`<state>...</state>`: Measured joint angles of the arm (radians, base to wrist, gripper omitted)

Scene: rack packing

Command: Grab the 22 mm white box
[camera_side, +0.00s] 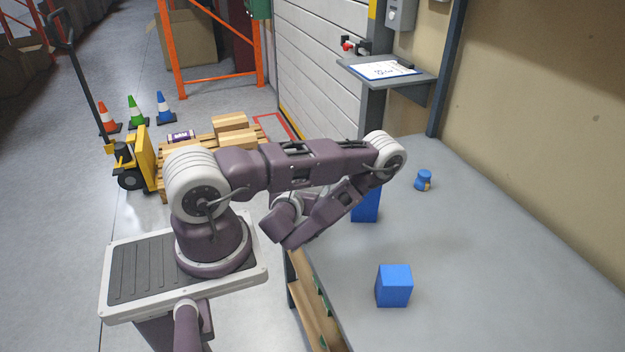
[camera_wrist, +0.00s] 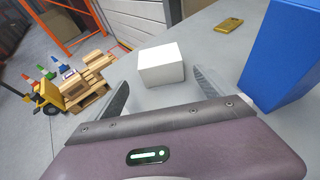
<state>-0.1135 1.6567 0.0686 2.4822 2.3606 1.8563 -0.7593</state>
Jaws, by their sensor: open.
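The white box (camera_wrist: 161,65) stands on the grey table in the wrist view, its pale top and front faces showing. My gripper (camera_wrist: 164,78) is open and empty. One finger is to the left of the box and the other to its right in the picture. The box appears just beyond the fingers, with no visible contact. I cannot judge the exact gap. In the side view I cannot see the white box, and my folded arm hides the fingers.
A tall blue block (camera_wrist: 283,50) stands close right of my right finger. It appears partly behind my arm in the side view (camera_side: 365,207). A blue cube (camera_side: 394,285) is nearer the front. A small blue object (camera_side: 424,180) and a gold flat item (camera_wrist: 229,25) lie farther back.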

